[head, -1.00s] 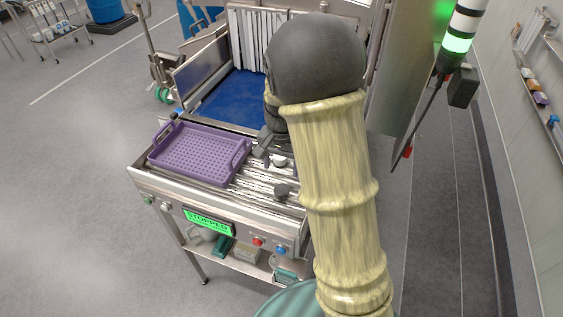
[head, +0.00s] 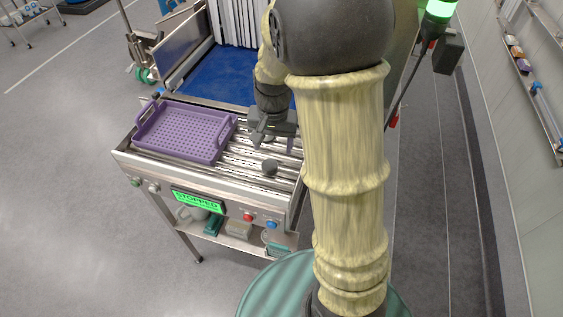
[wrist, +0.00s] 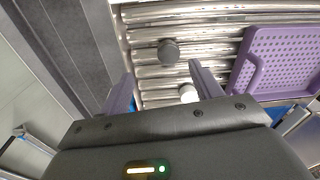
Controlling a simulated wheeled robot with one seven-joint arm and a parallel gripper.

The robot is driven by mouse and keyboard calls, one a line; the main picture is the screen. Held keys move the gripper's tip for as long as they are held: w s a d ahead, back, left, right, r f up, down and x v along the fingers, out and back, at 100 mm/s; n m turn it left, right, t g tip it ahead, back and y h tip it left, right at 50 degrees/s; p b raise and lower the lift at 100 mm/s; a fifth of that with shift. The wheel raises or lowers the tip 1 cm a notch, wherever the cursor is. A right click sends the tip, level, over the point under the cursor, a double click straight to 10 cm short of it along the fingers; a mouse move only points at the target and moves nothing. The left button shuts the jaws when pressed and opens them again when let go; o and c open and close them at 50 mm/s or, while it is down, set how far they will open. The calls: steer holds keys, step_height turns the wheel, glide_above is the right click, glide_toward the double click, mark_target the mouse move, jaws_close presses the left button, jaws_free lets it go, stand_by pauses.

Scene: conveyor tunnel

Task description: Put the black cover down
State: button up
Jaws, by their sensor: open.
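The black cover (head: 269,166) is a small dark round piece resting on the metal rollers near the front of the conveyor. It also shows in the wrist view (wrist: 168,51), beyond my fingertips and apart from them. My gripper (head: 272,140) is open and empty above the rollers, behind the cover as the head view sees it. In the wrist view its two fingers (wrist: 161,80) stand wide apart with rollers showing between them. A small white round thing (wrist: 188,93) sits on the rollers close to the right finger, partly hidden by my gripper.
A purple perforated tray (head: 143,128) with raised handles lies on the rollers to the left. A blue belt (head: 213,82) runs back to a strip curtain (head: 232,22). The front panel display (head: 197,200) reads STOPPED. A signal post stands at the right.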

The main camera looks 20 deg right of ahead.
steer(key=s+n+t, duration=0.2)
steer(key=s+n, duration=0.3)
steer(key=s, duration=0.6)
steer(key=shift+r, duration=0.1)
